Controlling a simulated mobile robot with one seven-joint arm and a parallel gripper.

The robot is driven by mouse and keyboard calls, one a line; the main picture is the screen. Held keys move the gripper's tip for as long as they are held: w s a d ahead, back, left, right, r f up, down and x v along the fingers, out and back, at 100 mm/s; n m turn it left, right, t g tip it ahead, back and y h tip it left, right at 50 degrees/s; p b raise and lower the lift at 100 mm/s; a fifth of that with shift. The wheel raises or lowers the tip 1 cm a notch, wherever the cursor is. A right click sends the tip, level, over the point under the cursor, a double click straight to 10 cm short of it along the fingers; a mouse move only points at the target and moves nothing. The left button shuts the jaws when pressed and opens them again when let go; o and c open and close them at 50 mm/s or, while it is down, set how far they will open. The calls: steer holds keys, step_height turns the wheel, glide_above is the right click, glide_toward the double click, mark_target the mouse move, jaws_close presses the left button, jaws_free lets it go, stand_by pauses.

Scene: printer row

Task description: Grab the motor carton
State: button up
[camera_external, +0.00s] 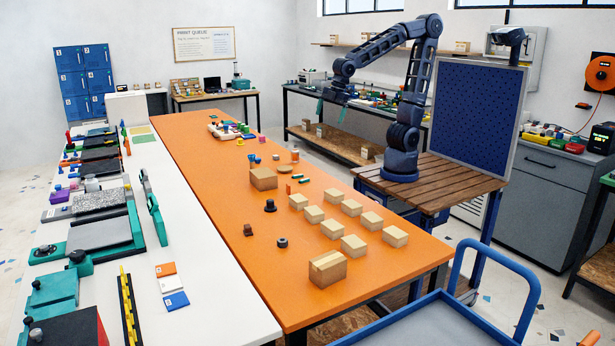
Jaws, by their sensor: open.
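Several cartons stand on the orange table top (215,180), and I cannot read a label that tells which is the motor carton. A larger tan carton (327,268) with a tape strip stands at the near right end. A browner carton (263,179) stands farther back, near the middle. Several small tan boxes (332,229) stand in rows between them, toward the right edge. My gripper (331,99) is open, raised beyond the table's right edge and apart from all the cartons.
A blue-railed cart (440,318) stands at the near right. Small dark parts (270,206) sit left of the boxes. A white bench (185,262) with printers and tools runs along the left. A dark blue panel (478,112) stands beside my arm. The orange table's left strip is clear.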

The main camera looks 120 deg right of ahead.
steer(key=w+d+f+n+g+h, duration=0.1)
steer(key=w+d+f+n, duration=0.3)
steer(key=w, duration=0.3)
steer(key=w+d+f+n+g+h, duration=0.1)
steer(key=w+d+f, duration=0.4)
steer(key=w+f, duration=0.1)
steer(key=n+g+h, duration=0.1)
steer(key=n+h, duration=0.2)
steer(key=n, duration=0.5)
glide_toward(263, 173)
steer(key=shift+s+d+f, duration=0.15)
steer(key=shift+d+f, duration=0.2)
steer(key=shift+f, duration=0.3)
steer(key=shift+d+f, duration=0.3)
steer(key=shift+f, duration=0.05)
steer(key=shift+x, duration=5.3)
steer(key=shift+d, duration=0.1)
steer(key=shift+c, duration=0.2)
steer(key=shift+r, duration=0.1)
steer(key=c, duration=1.1)
